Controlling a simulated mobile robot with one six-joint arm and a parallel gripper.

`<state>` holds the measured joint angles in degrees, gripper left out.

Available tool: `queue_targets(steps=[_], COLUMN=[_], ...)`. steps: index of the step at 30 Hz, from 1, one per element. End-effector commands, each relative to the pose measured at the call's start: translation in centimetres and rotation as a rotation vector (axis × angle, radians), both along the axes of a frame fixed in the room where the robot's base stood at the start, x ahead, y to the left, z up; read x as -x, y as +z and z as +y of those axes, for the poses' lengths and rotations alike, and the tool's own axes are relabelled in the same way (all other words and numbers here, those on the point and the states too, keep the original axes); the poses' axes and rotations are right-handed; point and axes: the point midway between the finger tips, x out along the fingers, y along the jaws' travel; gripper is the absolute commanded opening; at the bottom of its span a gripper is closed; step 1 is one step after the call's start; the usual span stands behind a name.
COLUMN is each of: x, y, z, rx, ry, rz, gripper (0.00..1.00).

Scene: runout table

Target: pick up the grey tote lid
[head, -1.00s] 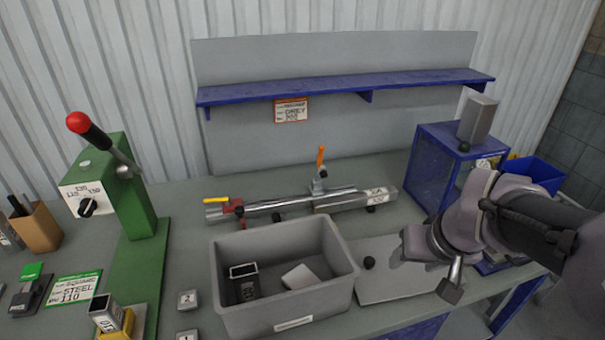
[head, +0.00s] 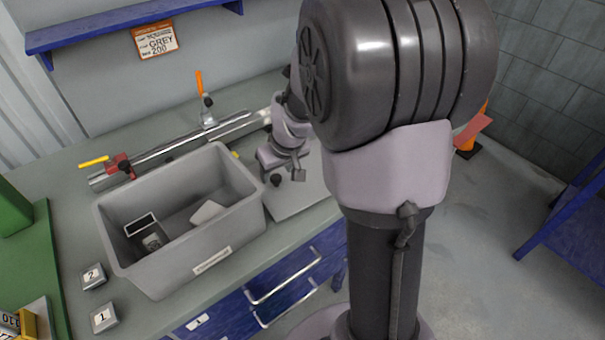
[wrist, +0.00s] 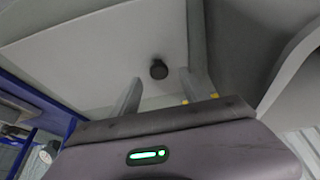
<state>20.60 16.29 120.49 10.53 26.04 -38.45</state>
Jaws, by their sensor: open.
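The grey tote lid (head: 306,190) lies flat on the bench just right of the grey tote (head: 248,205). It is a plain panel with a small black knob (head: 276,180). In the wrist view, the lid (wrist: 90,55) fills the upper left and its knob (wrist: 159,69) shows between my fingertips. My gripper (head: 282,170) is open and empty over the lid, close to the knob. It also shows in the wrist view (wrist: 161,80), with one finger on each side of the knob. I cannot tell how far the fingertips are above the lid. My arm hides the lid's far right part.
The tote holds a dark hollow block (head: 142,226) and a pale block (head: 207,212). A metal rail (head: 180,147) with clamps runs behind the tote and lid. Numbered blocks (head: 93,276) stand to the left. Drawers (head: 270,290) lie below the bench edge.

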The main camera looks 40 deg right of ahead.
Motion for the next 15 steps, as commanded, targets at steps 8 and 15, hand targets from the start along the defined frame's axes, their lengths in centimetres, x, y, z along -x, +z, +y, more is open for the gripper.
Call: queue_targets(steps=[8,15], x=[-1.0,-1.0], y=[-2.8,-2.7], z=[-0.2,-0.2], rx=[0.000,0.000], ry=[-0.001,-0.001], rz=[0.000,0.000], gripper=[0.53,0.18])
